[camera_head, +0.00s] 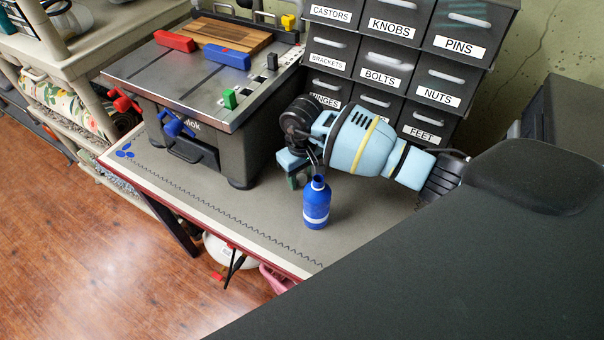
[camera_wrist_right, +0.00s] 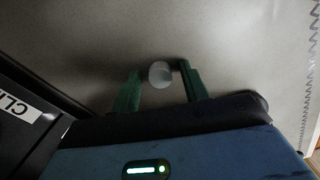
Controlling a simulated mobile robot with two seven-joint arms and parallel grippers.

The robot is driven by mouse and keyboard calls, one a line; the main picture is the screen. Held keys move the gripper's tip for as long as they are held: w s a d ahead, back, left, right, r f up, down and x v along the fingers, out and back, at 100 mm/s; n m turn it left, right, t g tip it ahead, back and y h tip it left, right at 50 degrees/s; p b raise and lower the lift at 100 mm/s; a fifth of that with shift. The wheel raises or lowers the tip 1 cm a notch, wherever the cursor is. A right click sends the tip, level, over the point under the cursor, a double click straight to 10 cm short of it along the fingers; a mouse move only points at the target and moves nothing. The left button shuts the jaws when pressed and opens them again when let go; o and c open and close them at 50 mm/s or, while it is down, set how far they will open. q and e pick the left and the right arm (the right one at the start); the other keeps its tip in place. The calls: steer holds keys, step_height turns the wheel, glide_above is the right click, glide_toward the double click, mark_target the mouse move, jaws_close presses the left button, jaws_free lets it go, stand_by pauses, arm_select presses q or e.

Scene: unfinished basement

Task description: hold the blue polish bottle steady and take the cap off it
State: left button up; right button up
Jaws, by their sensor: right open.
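The blue polish bottle (camera_head: 316,208) stands upright on the grey workbench, with a pale band low on its side. Its narrow neck shows a dark open-looking top, with no cap visible on it. My right gripper (camera_head: 299,178) is just behind and left of the bottle, low over the bench. In the right wrist view its green fingers (camera_wrist_right: 159,80) are open. A small pale round piece (camera_wrist_right: 159,74), which looks like the cap, shows between the fingertips. I cannot tell whether it touches a finger or the bench. The bottle is not in the wrist view. My left gripper is out of view.
A dark machine (camera_head: 190,125) with a wooden board (camera_head: 227,34) and red, blue and green blocks stands left on the workbench (camera_head: 210,200). Labelled drawers (camera_head: 384,60) stand behind my right arm. The bench front left of the bottle is clear.

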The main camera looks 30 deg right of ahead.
mark_target(302, 178)
steer(key=shift+r, duration=0.45)
step_height(302, 178, up, 11)
steer(key=shift+r, duration=0.2)
